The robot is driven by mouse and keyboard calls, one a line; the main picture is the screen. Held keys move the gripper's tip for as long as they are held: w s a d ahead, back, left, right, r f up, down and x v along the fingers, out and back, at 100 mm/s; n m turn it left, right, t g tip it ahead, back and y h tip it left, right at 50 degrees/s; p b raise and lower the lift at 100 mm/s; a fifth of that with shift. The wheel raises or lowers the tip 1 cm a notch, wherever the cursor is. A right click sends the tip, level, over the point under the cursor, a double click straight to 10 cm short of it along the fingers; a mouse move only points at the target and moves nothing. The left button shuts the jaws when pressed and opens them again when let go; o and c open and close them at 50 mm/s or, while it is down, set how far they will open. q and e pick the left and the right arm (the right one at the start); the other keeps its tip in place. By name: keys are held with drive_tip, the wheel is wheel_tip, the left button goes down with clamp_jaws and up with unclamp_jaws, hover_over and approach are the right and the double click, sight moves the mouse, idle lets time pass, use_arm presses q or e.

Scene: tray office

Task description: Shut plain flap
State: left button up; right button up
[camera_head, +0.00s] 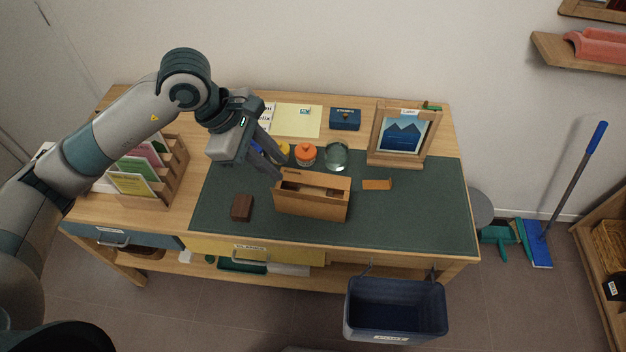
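A brown cardboard box (312,203) stands on the dark green desk mat, right of the picture's middle-left. Its top is at least partly open, with a dark gap showing. A raised brown panel with small dark print shows along its back edge at the left. I cannot tell for sure which panel is the plain flap. My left gripper (282,169) reaches in from the left, its fingers spread apart and empty, tips close to the box's back left corner. I cannot tell whether they touch it. My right gripper is not in view.
An orange-lidded jar (306,154), a glass dish (337,156) and a dark blue box (345,119) stand behind the box. A picture frame (403,134) is at back right. A dark brown block (242,207) lies left; the mat's right side (430,215) is clear.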

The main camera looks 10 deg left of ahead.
sight(310, 195)
use_arm(q)
drive_tip(key=shift+w+a+r, duration=0.1)
drive_tip(key=shift+w+r, duration=0.05)
drive_tip(key=shift+r, duration=0.15)
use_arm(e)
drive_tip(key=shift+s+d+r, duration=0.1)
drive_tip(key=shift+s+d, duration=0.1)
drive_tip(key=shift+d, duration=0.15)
use_arm(q)
drive_tip(key=shift+a, duration=0.1)
